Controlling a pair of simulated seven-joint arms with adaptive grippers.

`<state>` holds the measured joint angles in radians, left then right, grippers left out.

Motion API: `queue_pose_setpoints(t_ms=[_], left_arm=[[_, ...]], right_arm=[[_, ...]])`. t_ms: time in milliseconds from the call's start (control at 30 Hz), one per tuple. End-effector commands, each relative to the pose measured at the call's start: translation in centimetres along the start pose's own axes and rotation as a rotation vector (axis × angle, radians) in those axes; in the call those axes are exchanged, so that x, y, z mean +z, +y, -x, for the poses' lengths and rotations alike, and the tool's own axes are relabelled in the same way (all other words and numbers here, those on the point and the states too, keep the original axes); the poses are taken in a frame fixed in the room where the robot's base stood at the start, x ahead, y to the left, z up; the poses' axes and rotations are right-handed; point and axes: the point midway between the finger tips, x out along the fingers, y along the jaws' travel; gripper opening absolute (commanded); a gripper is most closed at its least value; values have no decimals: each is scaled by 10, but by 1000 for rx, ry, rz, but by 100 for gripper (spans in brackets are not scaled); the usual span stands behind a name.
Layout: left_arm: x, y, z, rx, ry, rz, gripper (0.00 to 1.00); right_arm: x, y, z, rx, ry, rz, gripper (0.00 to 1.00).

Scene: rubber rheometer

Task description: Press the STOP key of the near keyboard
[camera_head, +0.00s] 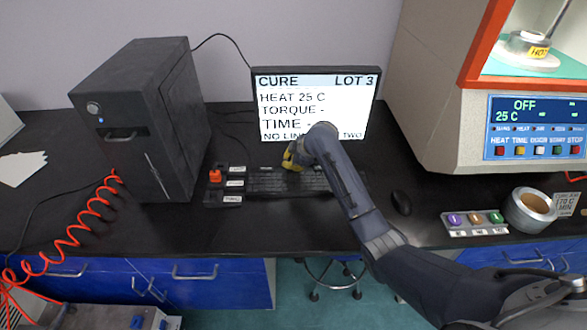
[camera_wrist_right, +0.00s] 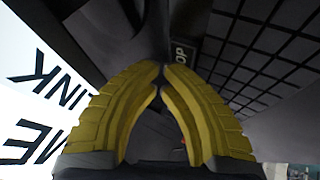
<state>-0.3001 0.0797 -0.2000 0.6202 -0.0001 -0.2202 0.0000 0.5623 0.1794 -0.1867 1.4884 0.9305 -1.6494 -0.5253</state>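The dark keyboard (camera_head: 268,183) lies on the black bench in front of the monitor. It also shows in the right wrist view as a grid of dark keys (camera_wrist_right: 262,48). The STOP key (camera_wrist_right: 181,52) shows in the wrist view just past my yellow fingertips, with only the letters "OP" readable. I cannot make this key out in the head view. My right gripper (camera_head: 292,161) is over the keyboard's back edge, near the monitor. In the wrist view its fingertips (camera_wrist_right: 160,72) are together, with nothing between them. I cannot tell whether they touch the key. My left gripper is not in view.
The monitor (camera_head: 314,104) stands right behind the gripper. A black computer tower (camera_head: 150,120) and labelled blocks with an orange-red button (camera_head: 215,176) are to the left. A mouse (camera_head: 401,202), a colored button box (camera_head: 474,223) and a tape roll (camera_head: 530,210) are to the right.

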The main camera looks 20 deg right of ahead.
Motion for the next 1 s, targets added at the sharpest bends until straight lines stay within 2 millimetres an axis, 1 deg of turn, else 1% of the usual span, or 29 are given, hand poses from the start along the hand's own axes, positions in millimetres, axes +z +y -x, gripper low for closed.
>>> queue_pose_setpoints(t_ms=[567, 1000], left_arm=[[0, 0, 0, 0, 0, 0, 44], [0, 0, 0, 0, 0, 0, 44]], right_arm=[[1, -1, -1, -1, -2, 1, 0], [-6, 6, 11, -1, -1, 1, 0]])
